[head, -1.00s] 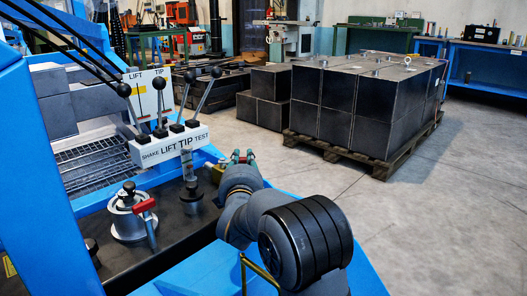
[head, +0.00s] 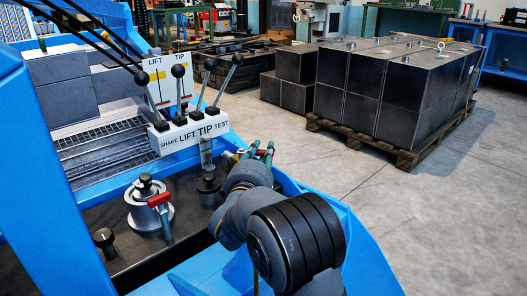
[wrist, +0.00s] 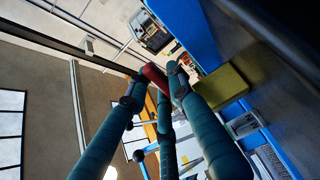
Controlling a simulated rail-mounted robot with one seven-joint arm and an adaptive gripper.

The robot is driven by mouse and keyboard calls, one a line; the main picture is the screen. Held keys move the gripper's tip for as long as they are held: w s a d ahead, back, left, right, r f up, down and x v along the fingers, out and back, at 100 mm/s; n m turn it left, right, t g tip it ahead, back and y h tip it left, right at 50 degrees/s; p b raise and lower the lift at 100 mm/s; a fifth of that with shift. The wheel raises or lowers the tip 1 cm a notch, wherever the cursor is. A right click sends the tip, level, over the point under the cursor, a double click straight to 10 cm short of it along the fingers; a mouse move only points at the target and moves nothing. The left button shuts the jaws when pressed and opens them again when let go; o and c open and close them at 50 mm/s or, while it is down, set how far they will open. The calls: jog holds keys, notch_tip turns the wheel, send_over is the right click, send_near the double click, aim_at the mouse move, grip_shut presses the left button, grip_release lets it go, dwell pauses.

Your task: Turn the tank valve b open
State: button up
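A silver round valve body (head: 148,215) with a red handle (head: 160,199) stands on the dark deck, left of my arm and apart from my gripper. No letter b is readable.
A white lever box (head: 190,133) marked SHAKE, LIFT, TIP, TEST stands left of my gripper. A blue frame (head: 40,190) surrounds the deck. An olive block (wrist: 222,87) is close beside the fingers. Black blocks on a pallet (head: 400,155) stand behind; floor to the right is clear.

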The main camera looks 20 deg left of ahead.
jog(key=o, duration=0.4)
jog(key=shift+s, duration=0.15)
jog(key=s, duration=0.3)
jog(key=s+d, duration=0.1)
jog(key=s, duration=0.3)
jog(key=shift+d, duration=0.2)
